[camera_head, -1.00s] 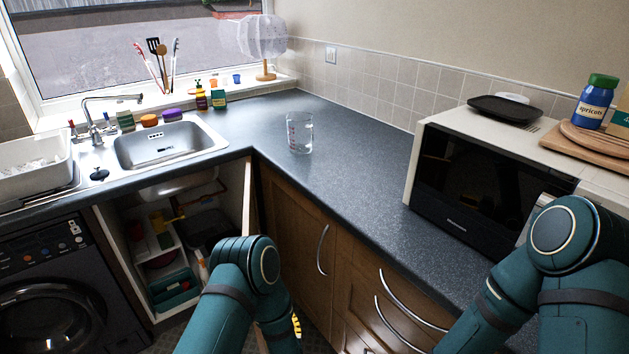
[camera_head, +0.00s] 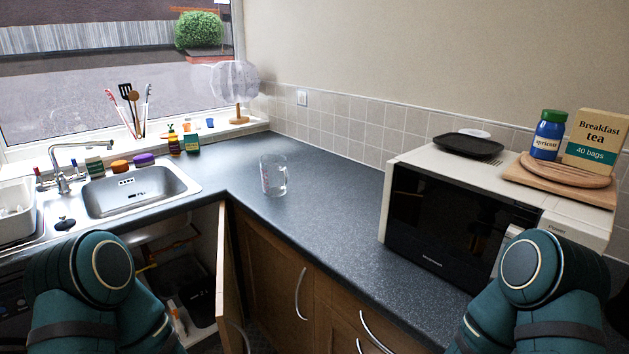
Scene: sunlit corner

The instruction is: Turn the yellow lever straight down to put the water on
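The open cupboard (camera_head: 205,255) under the sink shows at the lower left, with its door (camera_head: 229,285) swung out. Inside it, copper-coloured pipework (camera_head: 182,243) runs below the sink bowl. A small yellow-orange part (camera_head: 147,267) shows beside my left arm; it is too small and too covered to tell whether it is the lever or how it is turned. My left arm hides the left part of the cupboard. Only upper parts of both my arms show, at the lower left and lower right. Neither gripper is in view.
The sink (camera_head: 140,190) with its tap (camera_head: 68,160) is above the cupboard. A clear measuring jug (camera_head: 273,176) stands on the worktop (camera_head: 330,215). The microwave (camera_head: 455,220) is at the right. Dark items (camera_head: 200,305) lie low in the cupboard.

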